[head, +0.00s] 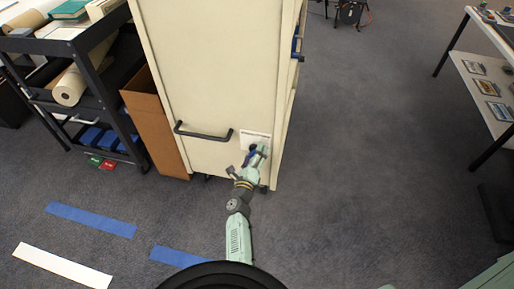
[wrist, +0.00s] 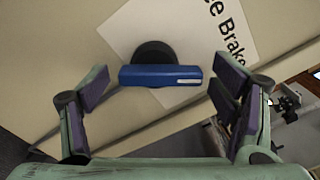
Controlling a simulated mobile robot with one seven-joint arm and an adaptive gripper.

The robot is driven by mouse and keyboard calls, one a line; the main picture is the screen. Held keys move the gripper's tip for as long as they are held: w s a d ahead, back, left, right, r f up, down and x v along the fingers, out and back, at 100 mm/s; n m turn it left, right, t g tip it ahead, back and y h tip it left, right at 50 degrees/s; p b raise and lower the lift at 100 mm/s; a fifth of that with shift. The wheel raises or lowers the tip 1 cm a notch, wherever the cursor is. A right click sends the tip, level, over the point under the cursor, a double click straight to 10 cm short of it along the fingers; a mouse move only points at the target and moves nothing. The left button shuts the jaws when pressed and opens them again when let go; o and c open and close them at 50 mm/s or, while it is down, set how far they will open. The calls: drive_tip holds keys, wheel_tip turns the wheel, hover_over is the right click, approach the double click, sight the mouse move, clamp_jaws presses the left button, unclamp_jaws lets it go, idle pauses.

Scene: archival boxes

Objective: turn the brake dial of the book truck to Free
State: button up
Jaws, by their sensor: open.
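The book truck (head: 210,75) is a tall cream panel with a black handle low on its side. Its brake dial (wrist: 155,75) shows in the wrist view as a black round hub with a blue bar that has a white mark near its right end. A white label (wrist: 215,35) behind the dial reads in part "Brake"; the rest is cut off or hidden. My gripper (wrist: 160,95) is open, its two purple-padded fingers on either side of the blue bar, apart from it. In the head view my gripper (head: 257,157) is at the dial and covers most of it.
The black handle (head: 204,132) sticks out left of the label. A cardboard box (head: 155,125) and a black cart (head: 90,80) stand to the left. A table (head: 485,80) is at the right. The carpet right of the truck is clear.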

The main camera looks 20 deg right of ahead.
drive_tip(key=shift+w+d, duration=0.1)
drive_tip(key=shift+w, duration=0.05)
drive_tip(key=shift+c, duration=0.6)
drive_tip(key=c, duration=1)
drive_tip(key=shift+c, duration=0.2)
